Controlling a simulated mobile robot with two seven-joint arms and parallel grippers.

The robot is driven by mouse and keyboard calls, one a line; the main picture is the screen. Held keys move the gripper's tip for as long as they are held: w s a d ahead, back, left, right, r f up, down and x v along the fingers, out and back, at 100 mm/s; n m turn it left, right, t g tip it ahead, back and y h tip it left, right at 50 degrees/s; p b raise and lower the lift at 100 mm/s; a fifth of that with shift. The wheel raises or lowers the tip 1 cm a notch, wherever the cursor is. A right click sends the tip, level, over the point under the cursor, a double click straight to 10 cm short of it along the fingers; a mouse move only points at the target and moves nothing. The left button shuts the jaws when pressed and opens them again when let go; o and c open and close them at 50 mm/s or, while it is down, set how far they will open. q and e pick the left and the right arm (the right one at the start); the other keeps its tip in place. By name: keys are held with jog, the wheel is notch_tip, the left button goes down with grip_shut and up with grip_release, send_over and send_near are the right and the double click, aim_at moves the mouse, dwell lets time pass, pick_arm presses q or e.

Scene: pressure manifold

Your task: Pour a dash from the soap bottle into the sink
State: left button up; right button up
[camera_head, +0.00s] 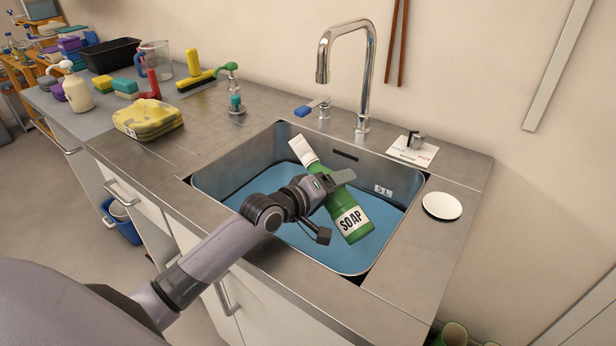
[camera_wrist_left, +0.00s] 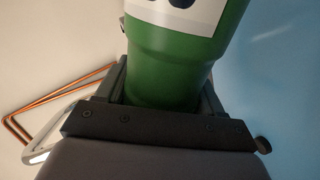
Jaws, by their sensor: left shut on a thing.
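The green soap bottle (camera_head: 345,217) has a white cap and a white SOAP label. My left gripper (camera_head: 330,183) is shut on it around its middle and holds it over the sink (camera_head: 275,140). The bottle is tilted, with its cap up and to the left and its labelled end down and to the right. In the left wrist view the green bottle (camera_wrist_left: 175,65) fills the space between the fingers. The sink holds blue water or has a blue floor; I cannot tell which. No stream from the bottle shows. My right gripper is not in view.
A chrome faucet (camera_head: 368,75) arches behind the sink. A white round dish (camera_head: 442,206) lies on the right counter.

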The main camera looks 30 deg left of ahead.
pick_arm(q)
jog(key=shift+d+n+b, duration=0.1)
jog(key=shift+n+b, duration=0.25)
jog(key=shift+n, duration=0.15)
dwell(1.3)
jog(key=shift+s+d+r+n+h+p, duration=0.1)
jog(key=shift+d+r+n+h+p, duration=0.2)
jog(key=shift+p, duration=0.35)
jog(key=shift+s+a+r+n+h+p, duration=0.1)
jog(key=shift+r+n+p, duration=0.3)
jog(key=shift+p, duration=0.2)
dwell(2.3)
